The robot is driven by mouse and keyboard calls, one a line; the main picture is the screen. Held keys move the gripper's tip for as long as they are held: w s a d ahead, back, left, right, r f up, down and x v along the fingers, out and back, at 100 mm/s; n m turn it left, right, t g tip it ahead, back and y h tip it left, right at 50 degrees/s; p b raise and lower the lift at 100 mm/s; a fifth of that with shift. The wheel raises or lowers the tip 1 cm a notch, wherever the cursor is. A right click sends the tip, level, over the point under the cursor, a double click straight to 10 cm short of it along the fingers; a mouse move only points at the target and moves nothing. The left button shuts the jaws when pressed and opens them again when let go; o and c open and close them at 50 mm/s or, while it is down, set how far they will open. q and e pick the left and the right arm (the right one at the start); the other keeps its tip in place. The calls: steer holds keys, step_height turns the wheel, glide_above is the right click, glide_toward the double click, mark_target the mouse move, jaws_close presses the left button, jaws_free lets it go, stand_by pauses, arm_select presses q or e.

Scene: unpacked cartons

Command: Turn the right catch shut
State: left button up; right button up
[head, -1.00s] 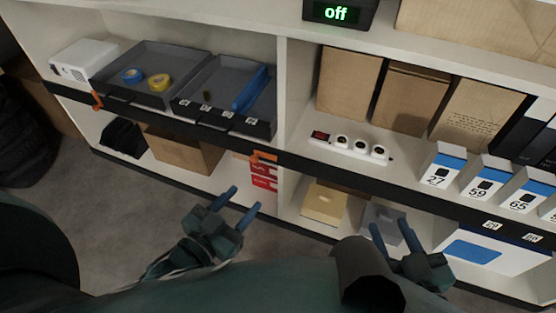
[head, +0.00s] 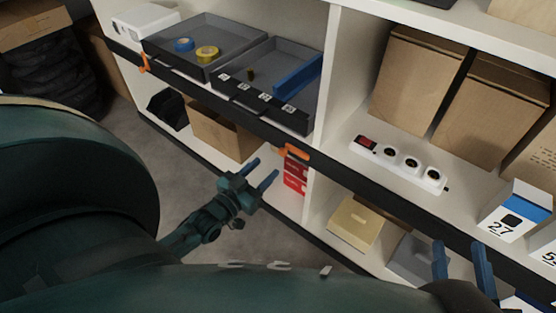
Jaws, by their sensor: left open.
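The right orange catch (head: 297,152) sits on the black front rail of the shelf, below the front right corner of the grey trays. Its bar lies roughly along the rail. The left orange catch (head: 145,63) is further left on the same rail and points more up and down. My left gripper (head: 265,171) is open and empty, below and left of the right catch and apart from it. My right gripper (head: 460,247) is low at the right, its two fingers spread apart with nothing seen between them. Its base is partly hidden.
Two grey trays (head: 262,60) stand above the rail, with blue tape (head: 184,45), yellow tape (head: 207,53) and a blue bar (head: 296,82). A white power strip (head: 398,160) lies right of the divider (head: 331,90). Below are a cardboard box (head: 222,130) and a red box (head: 295,172).

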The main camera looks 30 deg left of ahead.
mark_target(281, 153)
arm_select(q)
steer(key=w, duration=0.2)
steer(key=w+b, duration=0.1)
steer(key=w, duration=0.3)
steer(key=shift+w+d+b, duration=0.15)
steer(key=shift+d+b, duration=0.15)
steer(key=c, duration=1)
